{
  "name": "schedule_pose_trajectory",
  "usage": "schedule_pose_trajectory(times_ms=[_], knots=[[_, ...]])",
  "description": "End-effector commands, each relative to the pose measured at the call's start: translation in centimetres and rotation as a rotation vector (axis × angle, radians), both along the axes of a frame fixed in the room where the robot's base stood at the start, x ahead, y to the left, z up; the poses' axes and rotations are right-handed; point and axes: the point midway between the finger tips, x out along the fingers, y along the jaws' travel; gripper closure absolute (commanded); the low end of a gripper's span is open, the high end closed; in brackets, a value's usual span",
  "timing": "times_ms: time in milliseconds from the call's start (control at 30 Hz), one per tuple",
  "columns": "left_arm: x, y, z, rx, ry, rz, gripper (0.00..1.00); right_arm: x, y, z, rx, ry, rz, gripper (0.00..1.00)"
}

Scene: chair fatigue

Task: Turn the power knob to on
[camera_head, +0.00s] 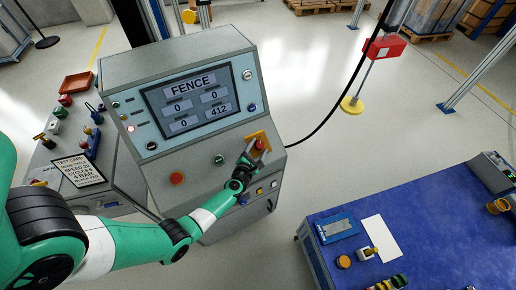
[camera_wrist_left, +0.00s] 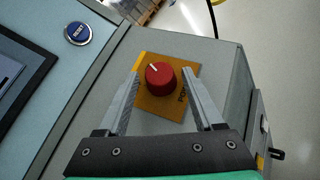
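The power knob (camera_head: 260,145) is a red round knob on a yellow-orange plate at the right of the grey control console (camera_head: 165,70). In the left wrist view the knob (camera_wrist_left: 160,77) shows a white pointer line aimed to the upper left. My left gripper (camera_head: 252,156) is at the knob in the head view. In the left wrist view its two fingers (camera_wrist_left: 162,85) are spread on either side of the knob, with a visible gap on each side. The plate's lettering is partly hidden by the right finger. My right gripper is not in view.
The console screen (camera_head: 189,99) reads FENCE, 0, 0, 0 and 412. A red button (camera_head: 177,178) and a green selector (camera_head: 218,160) sit left of the knob. A blue RESET button (camera_wrist_left: 78,33) is near. A blue table (camera_head: 430,235) stands at the right.

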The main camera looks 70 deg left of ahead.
Motion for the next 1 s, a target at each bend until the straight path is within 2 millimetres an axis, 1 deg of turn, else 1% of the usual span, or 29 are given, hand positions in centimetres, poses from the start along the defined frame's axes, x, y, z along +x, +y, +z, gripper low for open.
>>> schedule_pose_trajectory(times_ms=[300, 433, 567, 700, 800, 900, 1000], knots=[[0.0, 0.0, 0.0, -0.001, -0.001, 0.0, 0.21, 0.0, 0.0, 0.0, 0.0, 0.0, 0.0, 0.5], [-0.6, -0.7, 0.4, -0.001, 0.0, -0.001, 0.21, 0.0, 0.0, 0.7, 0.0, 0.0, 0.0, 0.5], [-2.4, -2.4, 1.3, -0.003, 0.001, -0.002, 0.21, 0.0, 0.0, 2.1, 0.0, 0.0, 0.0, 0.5], [-4.8, -4.9, 2.0, -0.002, 0.002, -0.004, 0.21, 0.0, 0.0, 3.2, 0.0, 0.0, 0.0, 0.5], [-6.3, -6.3, 2.5, -0.001, 0.001, -0.004, 0.21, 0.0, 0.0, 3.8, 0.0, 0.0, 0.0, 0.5], [-7.3, -7.4, 2.7, -0.001, 0.0, -0.003, 0.21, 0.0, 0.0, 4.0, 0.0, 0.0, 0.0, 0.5], [-7.8, -7.9, 2.8, -0.001, -0.001, -0.001, 0.21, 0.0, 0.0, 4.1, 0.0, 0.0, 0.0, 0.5]])
